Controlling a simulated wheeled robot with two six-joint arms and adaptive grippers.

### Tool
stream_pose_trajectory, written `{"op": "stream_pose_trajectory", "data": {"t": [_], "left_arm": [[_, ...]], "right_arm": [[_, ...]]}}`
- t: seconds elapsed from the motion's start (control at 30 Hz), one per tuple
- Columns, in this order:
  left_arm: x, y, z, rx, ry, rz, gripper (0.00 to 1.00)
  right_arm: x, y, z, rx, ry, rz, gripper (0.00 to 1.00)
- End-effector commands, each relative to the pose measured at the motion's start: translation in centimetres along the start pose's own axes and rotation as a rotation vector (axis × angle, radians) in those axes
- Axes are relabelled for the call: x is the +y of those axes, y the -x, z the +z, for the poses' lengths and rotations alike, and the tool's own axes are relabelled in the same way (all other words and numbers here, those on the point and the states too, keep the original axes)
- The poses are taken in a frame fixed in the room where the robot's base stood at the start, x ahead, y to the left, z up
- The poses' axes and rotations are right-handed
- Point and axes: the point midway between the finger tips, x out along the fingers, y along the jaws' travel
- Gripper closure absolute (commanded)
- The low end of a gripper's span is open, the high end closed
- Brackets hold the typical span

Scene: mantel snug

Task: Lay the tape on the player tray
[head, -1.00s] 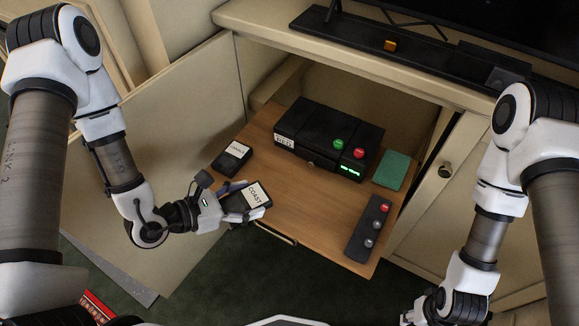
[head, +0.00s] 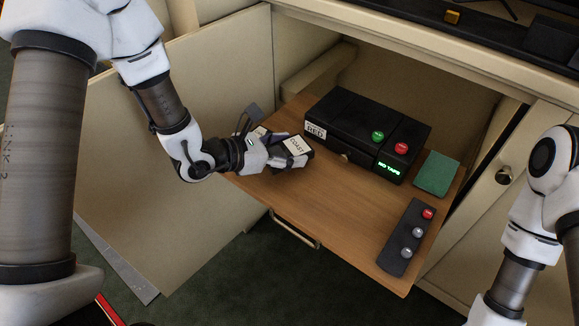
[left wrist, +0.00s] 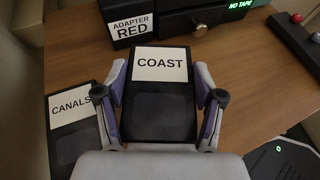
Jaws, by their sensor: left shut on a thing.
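My left gripper (head: 288,157) is shut on the black tape labelled COAST (head: 296,147), with one finger along each side in the left wrist view (left wrist: 160,92). The tape is over the left part of the wooden player tray (head: 330,205), close to the player; I cannot tell whether it touches the wood. A second black tape, CANALS (left wrist: 72,130), lies to the left of it and is mostly hidden behind my gripper in the head view. The black player (head: 362,132) on the tray shows NO TAPE and an ADAPTER RED label. My right gripper is out of view.
A green pad (head: 437,173) and a black remote-like strip (head: 407,238) with a red and grey buttons lie on the tray's right side. The tray's front middle is bare. The open cabinet door (head: 185,160) stands on the left, the cabinet frame on the right.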

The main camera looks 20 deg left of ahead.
Motion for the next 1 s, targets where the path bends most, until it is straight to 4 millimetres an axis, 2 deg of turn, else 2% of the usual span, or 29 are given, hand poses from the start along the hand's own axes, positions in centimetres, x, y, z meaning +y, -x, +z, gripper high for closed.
{"op": "stream_pose_trajectory", "data": {"t": [0.07, 0.27, 0.63, 0.67, 1.0], "left_arm": [[0.4, -0.6, 0.0, 0.0, -0.001, 0.0, 0.7], [0.4, -1.9, -3.1, 0.001, 0.003, -0.001, 0.7], [0.4, -2.1, -3.5, 0.0, 0.001, -0.001, 0.7], [0.4, -2.0, -3.4, 0.0, 0.001, -0.001, 0.21], [0.4, -1.9, -3.1, 0.0, 0.001, -0.001, 0.21]], "right_arm": [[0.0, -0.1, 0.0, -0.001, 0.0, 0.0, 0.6], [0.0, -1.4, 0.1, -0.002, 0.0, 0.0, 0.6], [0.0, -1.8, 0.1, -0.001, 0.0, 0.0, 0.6], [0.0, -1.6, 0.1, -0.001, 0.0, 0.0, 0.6], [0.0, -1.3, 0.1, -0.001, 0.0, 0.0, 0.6]]}}
